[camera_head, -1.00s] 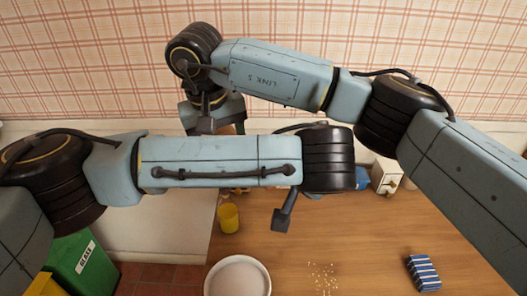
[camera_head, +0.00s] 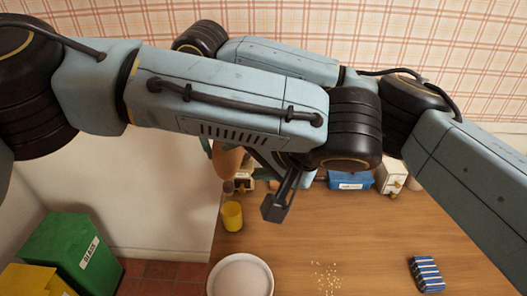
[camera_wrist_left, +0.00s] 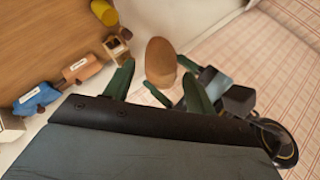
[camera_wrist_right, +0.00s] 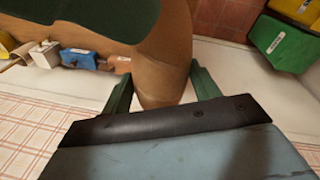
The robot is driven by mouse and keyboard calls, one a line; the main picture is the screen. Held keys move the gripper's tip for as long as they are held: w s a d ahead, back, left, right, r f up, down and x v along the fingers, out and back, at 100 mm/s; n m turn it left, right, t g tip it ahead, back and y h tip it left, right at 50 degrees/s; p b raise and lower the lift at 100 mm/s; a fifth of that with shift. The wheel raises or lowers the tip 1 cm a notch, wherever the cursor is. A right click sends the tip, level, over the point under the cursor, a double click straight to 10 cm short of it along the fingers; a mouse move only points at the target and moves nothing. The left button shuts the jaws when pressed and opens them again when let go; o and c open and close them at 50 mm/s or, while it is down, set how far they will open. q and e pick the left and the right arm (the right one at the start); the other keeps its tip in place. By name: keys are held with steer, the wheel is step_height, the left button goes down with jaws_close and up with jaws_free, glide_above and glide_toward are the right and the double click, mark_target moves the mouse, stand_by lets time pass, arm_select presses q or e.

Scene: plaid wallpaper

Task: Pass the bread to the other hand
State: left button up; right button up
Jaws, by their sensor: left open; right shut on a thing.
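The bread (camera_head: 228,158) is a brown, rounded loaf, partly hidden behind my left arm in the head view. My right gripper (camera_wrist_right: 162,72) is shut on it, with a green finger on each side of the loaf in the right wrist view. In the left wrist view the bread (camera_wrist_left: 160,62) stands up between the green fingers of my left gripper (camera_wrist_left: 159,70), which is open around it. A dark green finger also covers the upper left of the right wrist view, close to the bread. My left arm hides most of both grippers in the head view.
A blue container (camera_head: 350,180) stands at the back. A green bin (camera_head: 72,250) stands on the floor left.

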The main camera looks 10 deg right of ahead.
mark_target(233, 163)
arm_select(q)
steer(key=x, duration=0.6)
steer(key=shift+w+f, duration=0.2)
steer(key=c, duration=0.8)
arm_select(e)
steer(key=shift+r, duration=0.1)
arm_select(q)
steer(key=shift+c, duration=0.2)
arm_select(e)
steer(key=o, duration=1.3)
steer(key=shift+c, duration=0.2)
